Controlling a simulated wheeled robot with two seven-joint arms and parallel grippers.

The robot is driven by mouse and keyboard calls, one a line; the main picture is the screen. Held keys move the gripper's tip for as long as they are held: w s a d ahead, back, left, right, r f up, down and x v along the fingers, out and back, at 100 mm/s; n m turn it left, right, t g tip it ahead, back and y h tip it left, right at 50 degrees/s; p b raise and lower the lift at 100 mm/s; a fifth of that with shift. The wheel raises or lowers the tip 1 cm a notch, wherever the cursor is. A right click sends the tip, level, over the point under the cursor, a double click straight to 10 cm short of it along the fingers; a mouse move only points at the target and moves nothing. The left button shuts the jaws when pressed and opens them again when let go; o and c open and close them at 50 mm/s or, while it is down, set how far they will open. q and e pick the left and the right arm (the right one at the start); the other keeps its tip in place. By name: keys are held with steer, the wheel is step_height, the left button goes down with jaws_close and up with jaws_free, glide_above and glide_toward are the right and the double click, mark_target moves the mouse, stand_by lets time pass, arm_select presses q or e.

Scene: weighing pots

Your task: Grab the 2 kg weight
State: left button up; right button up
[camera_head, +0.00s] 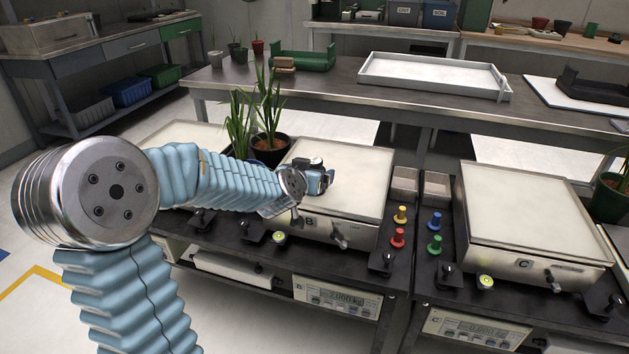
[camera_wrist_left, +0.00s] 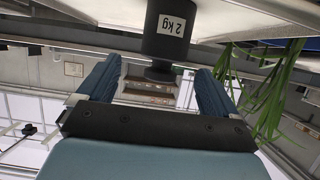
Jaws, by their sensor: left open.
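The 2 kg weight (camera_wrist_left: 170,26) is a dark cylinder with a white "2 kg" label, at the top of the left wrist view. Its narrower neck and knob (camera_wrist_left: 160,73) show between the fingertips. My left gripper (camera_wrist_left: 155,75) is open, with a blue finger on each side of the knob and visible gaps on both sides. In the head view my left gripper (camera_head: 325,180) is low over the pan of scale B (camera_head: 352,185). My arm hides much of that spot, and the weight is hard to make out there. My right gripper is not in view.
Potted plants (camera_head: 268,145) stand close behind my left arm. Scale C (camera_head: 530,215) has an empty pan. Colored knobbed pegs (camera_head: 401,215) stand between the scales. A white tray (camera_head: 435,72) and a green crate (camera_head: 305,58) are on the back bench.

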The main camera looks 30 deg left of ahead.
arm_select(q)
steer(key=x, duration=0.5)
steer(key=shift+w+a+b, duration=0.1)
steer(key=shift+a+b, duration=0.2)
steer(key=shift+c, duration=0.2)
